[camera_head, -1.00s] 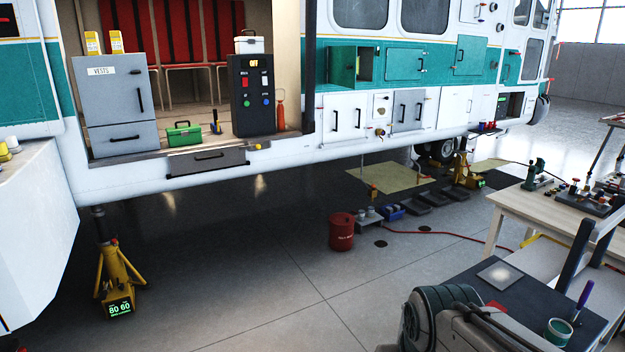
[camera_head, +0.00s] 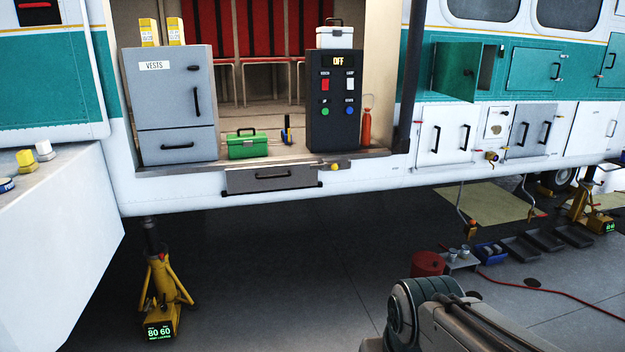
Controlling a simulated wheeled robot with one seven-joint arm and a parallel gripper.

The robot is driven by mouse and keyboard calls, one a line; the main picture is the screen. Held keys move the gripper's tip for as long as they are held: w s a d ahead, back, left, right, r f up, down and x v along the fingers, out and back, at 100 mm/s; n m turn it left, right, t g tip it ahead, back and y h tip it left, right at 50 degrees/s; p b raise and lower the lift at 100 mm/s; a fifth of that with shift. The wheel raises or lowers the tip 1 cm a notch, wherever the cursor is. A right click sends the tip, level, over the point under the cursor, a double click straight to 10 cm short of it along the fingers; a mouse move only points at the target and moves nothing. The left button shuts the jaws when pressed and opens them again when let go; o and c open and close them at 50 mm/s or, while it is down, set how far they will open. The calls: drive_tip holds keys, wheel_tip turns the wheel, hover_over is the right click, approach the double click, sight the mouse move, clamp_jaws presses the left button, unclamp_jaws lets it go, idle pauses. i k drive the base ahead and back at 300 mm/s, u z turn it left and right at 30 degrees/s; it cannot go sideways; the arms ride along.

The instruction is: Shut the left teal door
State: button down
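A dark opening (camera_head: 491,68) shows to the right of the door. Another teal door (camera_head: 532,66) with a black handle, farther right, looks flush and closed. My arm shows at the bottom right, below and well apart from the teal doors. My gripper is out of view.
White and grey lower doors (camera_head: 443,135) with black handles sit below the teal doors. A dark post (camera_head: 408,80) stands left of them. A red drum (camera_head: 428,264), trays (camera_head: 521,249) and yellow jacks (camera_head: 582,207) stand on the floor. The floor at centre is clear.

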sight(457, 64)
drive_tip(key=i, duration=0.85)
drive_tip(key=z, duration=1.15)
drive_tip(key=i, duration=2.1)
drive_tip(key=z, duration=0.3)
